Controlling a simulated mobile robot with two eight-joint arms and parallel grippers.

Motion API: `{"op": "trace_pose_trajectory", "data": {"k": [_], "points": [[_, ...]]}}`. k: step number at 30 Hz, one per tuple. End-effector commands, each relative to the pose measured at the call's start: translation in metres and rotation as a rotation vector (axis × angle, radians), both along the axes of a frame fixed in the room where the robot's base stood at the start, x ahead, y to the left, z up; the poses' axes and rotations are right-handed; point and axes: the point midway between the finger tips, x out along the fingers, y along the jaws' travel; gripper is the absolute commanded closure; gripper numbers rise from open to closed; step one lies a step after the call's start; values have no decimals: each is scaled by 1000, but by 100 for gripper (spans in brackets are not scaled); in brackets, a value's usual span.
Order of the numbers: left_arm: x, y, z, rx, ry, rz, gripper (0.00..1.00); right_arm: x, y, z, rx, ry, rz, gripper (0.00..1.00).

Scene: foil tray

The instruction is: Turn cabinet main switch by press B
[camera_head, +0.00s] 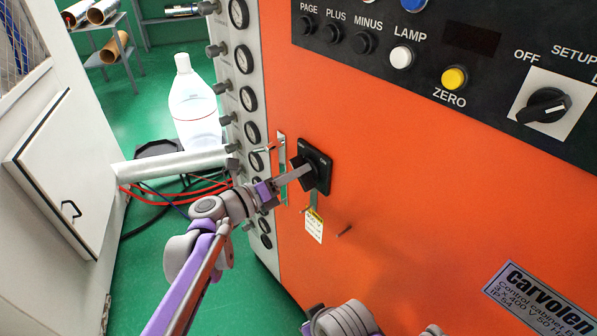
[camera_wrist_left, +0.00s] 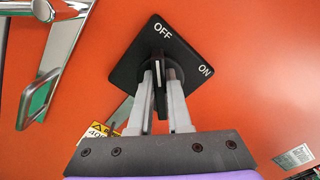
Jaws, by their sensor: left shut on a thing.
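The cabinet main switch (camera_head: 318,160) is a black square plate with a black knob on the orange cabinet front. In the left wrist view the switch plate (camera_wrist_left: 133,70) carries the words OFF and ON, and the knob (camera_wrist_left: 158,92) points roughly toward OFF. My left gripper (camera_head: 304,173) reaches in from the left. In the left wrist view its two grey fingers (camera_wrist_left: 160,82) stand on either side of the knob and are shut on it. The fingers hide part of the knob.
A metal handle (camera_head: 281,165) is just left of the switch, and a yellow-white tag (camera_head: 314,226) hangs below it. Gauges (camera_head: 247,99) line the cabinet's left edge. A black rotary knob (camera_head: 544,105) and buttons sit on the upper panel. A plastic bottle (camera_head: 195,108) stands behind.

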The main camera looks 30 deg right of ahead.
Motion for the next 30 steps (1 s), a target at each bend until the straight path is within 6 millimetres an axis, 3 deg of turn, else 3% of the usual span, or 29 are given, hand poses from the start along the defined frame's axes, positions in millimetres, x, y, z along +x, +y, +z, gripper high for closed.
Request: {"op": "trace_pose_trajectory", "data": {"k": [10, 11, 15, 25, 30], "points": [[0, 0, 0, 0, 3, 0, 100, 0, 0, 0, 0, 0, 0, 100], [0, 0, 0, 0, 3, 0, 78, 0, 0, 0, 0, 0, 0, 100], [0, 0, 0, 0, 2, 0, 54, 0, 0, 0, 0, 0, 0, 100], [0, 3, 0, -1, 1, 1, 54, 0, 0, 0, 0, 0, 0, 100], [-3, 24, 0, 0, 1, 3, 54, 0, 0, 0, 0, 0, 0, 100]]}}
